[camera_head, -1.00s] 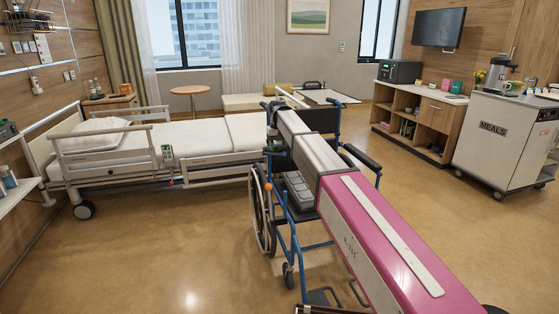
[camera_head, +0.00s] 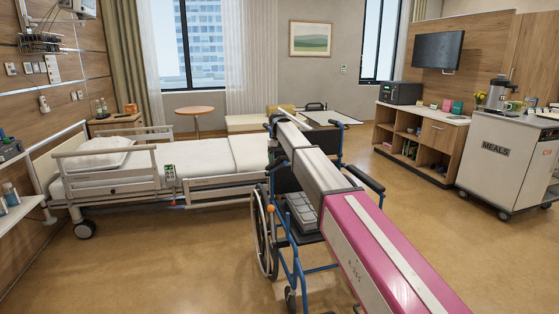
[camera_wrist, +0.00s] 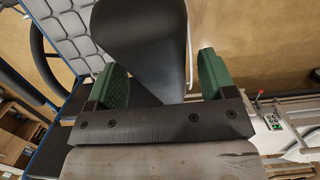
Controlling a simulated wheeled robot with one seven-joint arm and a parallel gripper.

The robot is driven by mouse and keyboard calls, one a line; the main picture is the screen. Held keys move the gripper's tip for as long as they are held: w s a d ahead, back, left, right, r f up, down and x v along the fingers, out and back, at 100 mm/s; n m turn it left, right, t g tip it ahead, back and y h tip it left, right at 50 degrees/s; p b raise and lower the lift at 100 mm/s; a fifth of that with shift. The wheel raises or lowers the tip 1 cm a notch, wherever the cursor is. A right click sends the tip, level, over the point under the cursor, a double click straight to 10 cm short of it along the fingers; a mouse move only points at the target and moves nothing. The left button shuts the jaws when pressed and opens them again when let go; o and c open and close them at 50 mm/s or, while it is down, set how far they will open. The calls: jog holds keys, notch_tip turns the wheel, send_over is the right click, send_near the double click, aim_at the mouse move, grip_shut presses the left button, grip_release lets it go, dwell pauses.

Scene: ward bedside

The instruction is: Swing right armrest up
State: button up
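The blue-framed wheelchair (camera_head: 264,235) stands on the floor beyond my arm, facing my way. Its picture-right armrest (camera_head: 362,178) is lowered and level. In the wrist view a black armrest pad (camera_wrist: 145,40) lies beneath my gripper (camera_wrist: 161,78). My gripper's two green fingers are wide apart, one near each side of the pad's end. I cannot tell whether they touch it. The grey quilted seat (camera_wrist: 68,30) shows at upper left. My gripper is hidden in the head view.
A meals cart (camera_head: 505,160) and a wooden cabinet (camera_head: 425,140) stand at right. A shelf (camera_head: 18,213) juts in at far left. The floor (camera_head: 450,235) at right front is clear.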

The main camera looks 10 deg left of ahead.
notch_tip(320, 180, up, 11)
jog(key=w, duration=0.1)
jog(key=shift+w+a, duration=0.15)
jog(key=shift+a, duration=0.15)
jog(key=shift+f, duration=0.15)
jog(key=shift+s+d+f+t+y, duration=0.25)
jog(key=shift+s+d+t, duration=0.1)
jog(key=shift+s, duration=0.35)
jog(key=shift+s+d+f+t+y, duration=0.2)
jog(key=shift+s+d+t, duration=0.15)
jog(key=shift+s, duration=0.3)
notch_tip(320, 180, down, 11)
jog(key=shift+r, duration=0.15)
